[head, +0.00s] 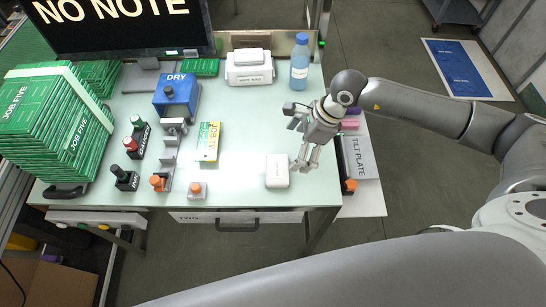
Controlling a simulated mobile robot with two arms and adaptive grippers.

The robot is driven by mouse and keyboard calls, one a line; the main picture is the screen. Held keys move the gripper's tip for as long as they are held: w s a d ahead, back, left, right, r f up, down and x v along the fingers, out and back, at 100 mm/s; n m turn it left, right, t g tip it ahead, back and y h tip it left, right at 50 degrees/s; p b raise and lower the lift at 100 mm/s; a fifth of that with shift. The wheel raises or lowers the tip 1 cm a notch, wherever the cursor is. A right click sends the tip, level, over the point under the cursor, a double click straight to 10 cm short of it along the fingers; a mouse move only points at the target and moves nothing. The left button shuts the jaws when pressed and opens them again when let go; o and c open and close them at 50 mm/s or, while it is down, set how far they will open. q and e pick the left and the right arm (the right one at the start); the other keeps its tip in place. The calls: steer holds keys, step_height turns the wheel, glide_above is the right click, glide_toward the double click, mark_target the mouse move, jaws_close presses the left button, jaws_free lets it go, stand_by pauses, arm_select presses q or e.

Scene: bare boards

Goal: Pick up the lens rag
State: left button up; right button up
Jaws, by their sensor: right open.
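A small white, rounded block-like thing (277,171) lies on the front part of the pale table top; it may be the lens rag, but no label on it can be read and I cannot tell for sure. My right gripper (307,160) is open, with its fingers pointing down just right of this white thing. They look apart from it, and nothing shows between them. My left gripper is not in view.
A white labelled box (249,68) and a blue bottle (299,62) stand at the back right. A blue DRY box (177,95), a green and yellow board (208,142) and stacked green boards (50,120) are further left. Table space (245,125) behind the white thing is clear.

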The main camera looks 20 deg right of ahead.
mark_target(278, 169)
steer(key=f, duration=0.1)
steer(key=a+f, duration=0.1)
steer(key=a+f+p, duration=0.1)
steer(key=shift+s+f, duration=0.3)
steer(key=shift+f, duration=0.05)
steer(key=shift+a+f, duration=0.1)
steer(key=shift+f, duration=0.1)
steer(key=p+x, duration=0.1)
steer(key=x, duration=0.1)
steer(key=p+x, duration=0.1)
steer(key=x, duration=0.1)
steer(key=shift+w+a, duration=0.1)
steer(key=shift+a, duration=0.35)
steer(key=shift+a+f, duration=0.1)
steer(key=shift+f, duration=0.1)
steer(key=shift+w+f, duration=0.1)
steer(key=shift+f, duration=0.05)
steer(key=c, duration=0.5)
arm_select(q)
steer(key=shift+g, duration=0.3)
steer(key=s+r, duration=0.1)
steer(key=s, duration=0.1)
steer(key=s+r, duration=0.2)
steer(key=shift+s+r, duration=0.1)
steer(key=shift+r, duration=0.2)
arm_select(e)
steer(key=shift+c, duration=1)
